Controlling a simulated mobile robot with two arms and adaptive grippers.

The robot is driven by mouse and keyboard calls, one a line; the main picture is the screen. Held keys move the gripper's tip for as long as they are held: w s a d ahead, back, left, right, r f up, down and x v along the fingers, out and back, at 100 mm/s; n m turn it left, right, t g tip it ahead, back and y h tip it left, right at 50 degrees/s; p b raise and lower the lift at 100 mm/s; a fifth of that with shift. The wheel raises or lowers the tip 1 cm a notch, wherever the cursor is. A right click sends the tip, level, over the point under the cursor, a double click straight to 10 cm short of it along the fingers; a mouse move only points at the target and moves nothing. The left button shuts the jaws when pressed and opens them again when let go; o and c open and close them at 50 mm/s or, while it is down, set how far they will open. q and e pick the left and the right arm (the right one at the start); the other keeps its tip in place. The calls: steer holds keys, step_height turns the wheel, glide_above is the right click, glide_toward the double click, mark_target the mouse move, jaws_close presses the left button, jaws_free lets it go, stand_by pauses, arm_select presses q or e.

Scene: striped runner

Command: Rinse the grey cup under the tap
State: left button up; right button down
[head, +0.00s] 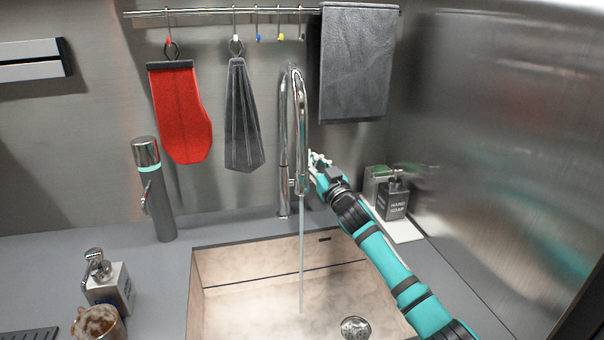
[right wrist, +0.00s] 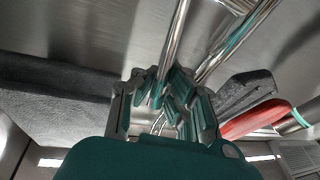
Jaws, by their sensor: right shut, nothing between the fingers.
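The tap (head: 284,130) is a tall chrome gooseneck behind the sink, and a thin stream of water (head: 301,250) runs from it into the sink (head: 225,310). A cup (head: 97,325) with brownish smears stands on the counter at the lower left, cut off by the frame edge; its grey colour is hard to make out. My right gripper (head: 318,160) is shut and empty, close beside the tap on its right; I cannot tell whether it touches. In the right wrist view its fingers (right wrist: 168,98) are in front of the chrome pipe (right wrist: 176,40). My left gripper is not in view.
A white soap bottle (head: 110,288) stands behind the cup. A metal dispenser (head: 152,190) stands left of the tap. Grey hand soap (head: 395,200) sits on a white tray (head: 403,231) at right. A red mitt (head: 180,115) and grey towel (head: 356,65) hang from the rail.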

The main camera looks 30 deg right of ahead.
steer(key=c, duration=2)
jaws_free()
steer(key=shift+d, duration=0.1)
steer(key=o, duration=0.3)
steer(key=shift+d, duration=0.1)
steer(key=o, duration=0.3)
steer(key=shift+s, duration=0.1)
steer(key=shift+o, duration=0.2)
steer(key=shift+r, duration=0.1)
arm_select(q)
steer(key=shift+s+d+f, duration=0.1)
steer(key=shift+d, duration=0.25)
arm_select(e)
step_height(320, 180, up, 10)
steer(key=shift+f, duration=0.1)
steer(key=shift+c, duration=0.2)
